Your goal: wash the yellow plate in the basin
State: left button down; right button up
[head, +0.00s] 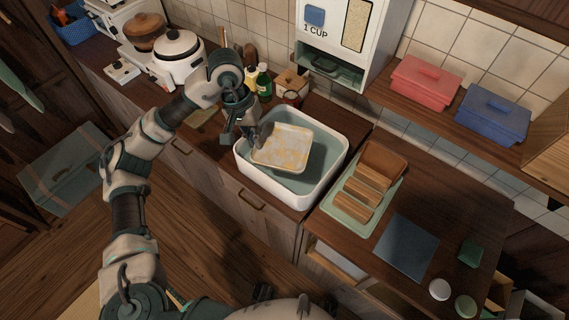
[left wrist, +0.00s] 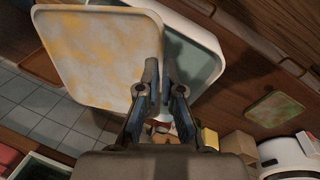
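The plate (head: 283,148) is square with rounded corners, pale with yellow-orange patches. In the head view it is over the left part of the white basin (head: 318,195), which has a blue-grey inside. In the left wrist view the plate (left wrist: 95,60) is large and near, overlapping the basin (left wrist: 205,35) behind it. My left gripper (head: 264,134) is at the plate's left edge. In the wrist view the fingers of this gripper (left wrist: 161,75) are close together with the plate's edge between them. I cannot tell whether the plate touches the basin's inside. My right gripper is not in view.
A green rack (head: 345,213) with wooden slats and a blue-grey mat (head: 407,247) are right of the basin. A white dispenser (head: 345,35) hangs above. A white rice cooker (head: 178,58) is farther left.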

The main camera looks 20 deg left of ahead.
pick_arm(q)
jog(key=shift+r+p, duration=1.8)
jog(key=shift+r, duration=1.55)
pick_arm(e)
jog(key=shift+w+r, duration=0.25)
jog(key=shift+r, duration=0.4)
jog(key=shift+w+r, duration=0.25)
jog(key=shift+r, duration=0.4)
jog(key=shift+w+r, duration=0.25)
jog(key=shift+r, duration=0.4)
pick_arm(q)
notch_tip(320, 180, up, 4)
jog(key=p, duration=0.3)
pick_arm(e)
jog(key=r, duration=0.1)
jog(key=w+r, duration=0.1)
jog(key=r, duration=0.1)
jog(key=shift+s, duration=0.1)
